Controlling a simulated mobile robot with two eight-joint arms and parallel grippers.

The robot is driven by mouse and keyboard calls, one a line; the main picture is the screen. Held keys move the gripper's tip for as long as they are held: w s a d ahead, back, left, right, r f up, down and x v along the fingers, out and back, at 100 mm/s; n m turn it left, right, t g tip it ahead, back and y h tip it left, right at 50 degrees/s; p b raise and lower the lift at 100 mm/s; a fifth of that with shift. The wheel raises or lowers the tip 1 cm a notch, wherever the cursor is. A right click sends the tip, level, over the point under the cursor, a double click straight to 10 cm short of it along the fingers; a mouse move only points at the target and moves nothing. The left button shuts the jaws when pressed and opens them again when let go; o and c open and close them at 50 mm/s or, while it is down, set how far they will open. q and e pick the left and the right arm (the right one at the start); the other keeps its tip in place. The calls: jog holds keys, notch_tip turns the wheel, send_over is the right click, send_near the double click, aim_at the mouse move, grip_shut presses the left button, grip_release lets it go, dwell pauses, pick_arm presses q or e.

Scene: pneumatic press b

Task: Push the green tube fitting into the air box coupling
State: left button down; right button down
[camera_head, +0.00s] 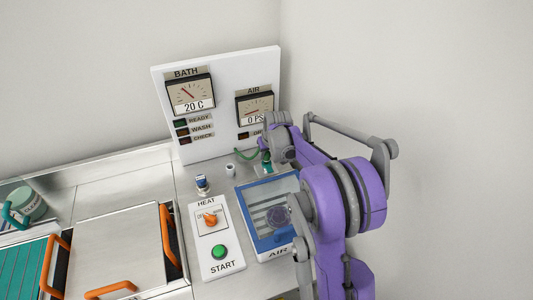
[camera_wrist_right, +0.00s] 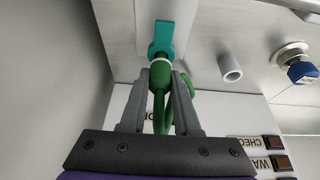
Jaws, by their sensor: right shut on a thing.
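My right gripper (camera_wrist_right: 160,76) is shut on the green tube fitting (camera_wrist_right: 160,82), which sits between its two grey fingers in the right wrist view. The green tube (camera_wrist_right: 187,84) loops beside the fingers, and part of it shows in the head view (camera_head: 245,155). A white ring (camera_wrist_right: 161,56) and a teal part (camera_wrist_right: 162,36) lie straight beyond the fitting's tip; I cannot tell whether the fitting is seated there. The blue-framed air box (camera_head: 252,209) stands below my right gripper in the head view, partly hidden by my arm. My left gripper is out of view.
A white gauge panel (camera_head: 214,78) stands behind. A short white pipe stub (camera_head: 230,170) and a blue-capped valve (camera_head: 202,184) stand left of the gripper. The HEAT/START panel (camera_head: 216,238) is beside the air box.

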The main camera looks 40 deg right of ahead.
jog(key=shift+f, duration=0.4)
jog(key=c, duration=0.6)
grip_release()
jog(key=shift+o, duration=0.2)
jog(key=shift+r, duration=0.1)
jog(key=v, duration=1)
jog(key=shift+r, duration=0.35)
jog(key=shift+s+a, duration=0.1)
jog(key=shift+s, duration=0.05)
jog(key=s+a+n, duration=0.1)
jog(key=s+a, duration=0.4)
jog(key=a, duration=0.3)
jog(key=s+a+n, duration=0.1)
jog(key=s+a, duration=0.5)
jog(key=a, duration=0.2)
jog(key=s+a+f+n+t+y, duration=0.1)
jog(key=s+a+f, duration=0.4)
jog(key=s+a, duration=0.3)
jog(key=s, duration=0.4)
jog(key=shift+s+a+p, duration=0.3)
jog(key=shift+a+p, duration=0.1)
